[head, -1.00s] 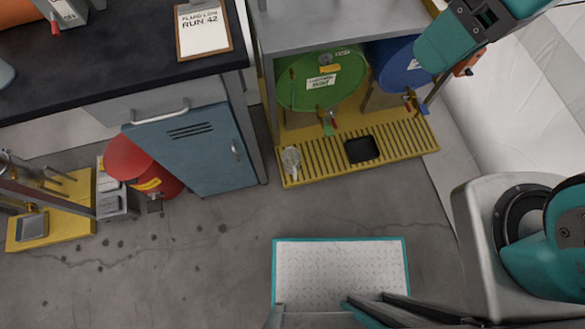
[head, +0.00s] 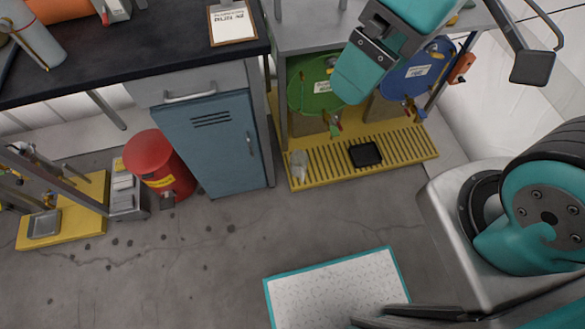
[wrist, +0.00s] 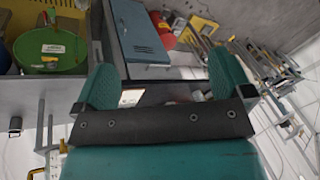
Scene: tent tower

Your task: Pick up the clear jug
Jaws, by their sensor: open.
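The clear jug (head: 299,165) stands at the left end of the yellow slotted drip tray (head: 400,146), in front of the green drum (head: 308,88) in the head view. It looks small and pale, with its handle hard to make out. My gripper (head: 357,78) is up and to the right of the jug, in front of the shelf and drums and apart from the jug. In the wrist view my gripper (wrist: 165,78) shows two teal fingers spread wide with nothing between them. I cannot make out the jug in the wrist view.
A black tray (head: 365,154) sits on the drip tray, right of the jug. A blue drum (head: 408,75) is at the right. A blue cabinet (head: 212,145) stands left of the jug, with a red bin (head: 158,165) beyond it.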

